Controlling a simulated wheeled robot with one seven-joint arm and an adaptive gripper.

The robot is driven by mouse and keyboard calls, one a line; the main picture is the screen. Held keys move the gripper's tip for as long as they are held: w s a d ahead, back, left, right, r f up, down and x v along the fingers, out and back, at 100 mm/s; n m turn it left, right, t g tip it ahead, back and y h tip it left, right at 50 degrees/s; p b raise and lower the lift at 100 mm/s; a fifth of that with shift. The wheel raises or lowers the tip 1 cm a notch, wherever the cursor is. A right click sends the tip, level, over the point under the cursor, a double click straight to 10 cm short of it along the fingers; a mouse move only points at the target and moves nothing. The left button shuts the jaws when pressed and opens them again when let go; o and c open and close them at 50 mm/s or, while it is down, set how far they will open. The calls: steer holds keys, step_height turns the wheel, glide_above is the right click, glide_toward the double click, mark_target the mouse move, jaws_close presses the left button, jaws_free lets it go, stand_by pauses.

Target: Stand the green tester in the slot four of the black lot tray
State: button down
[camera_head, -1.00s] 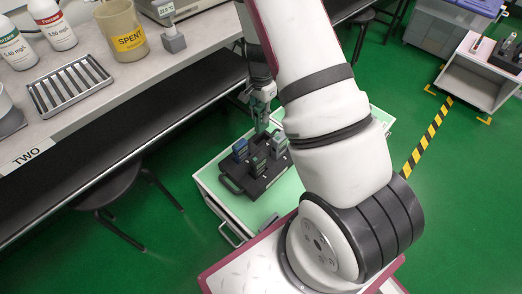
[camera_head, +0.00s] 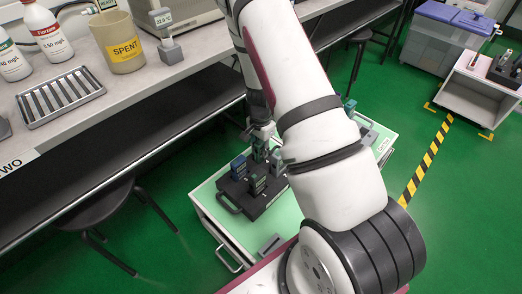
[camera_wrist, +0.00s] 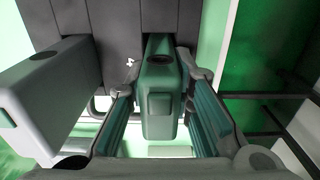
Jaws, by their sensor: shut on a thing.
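The green tester (camera_wrist: 160,100) stands between my gripper's fingers (camera_wrist: 160,120) in the wrist view, and my gripper is shut on it. Its far end meets the black lot tray (camera_wrist: 108,45); how deep it sits in a slot is hidden. A second tester (camera_wrist: 45,95), grey with a green edge, is to its left. My gripper (camera_head: 262,140) is low at the tray's back.
The cart (camera_head: 215,232) has a small grey block (camera_head: 271,243) near its front edge. Another green tester (camera_head: 349,107) shows behind my arm. The bench (camera_head: 150,80) with bottles, a rack and a beaker stands at the left, with a black stool (camera_head: 90,215) below.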

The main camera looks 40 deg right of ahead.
steer(key=c, duration=1.4)
jaws_free()
steer(key=shift+f, duration=0.15)
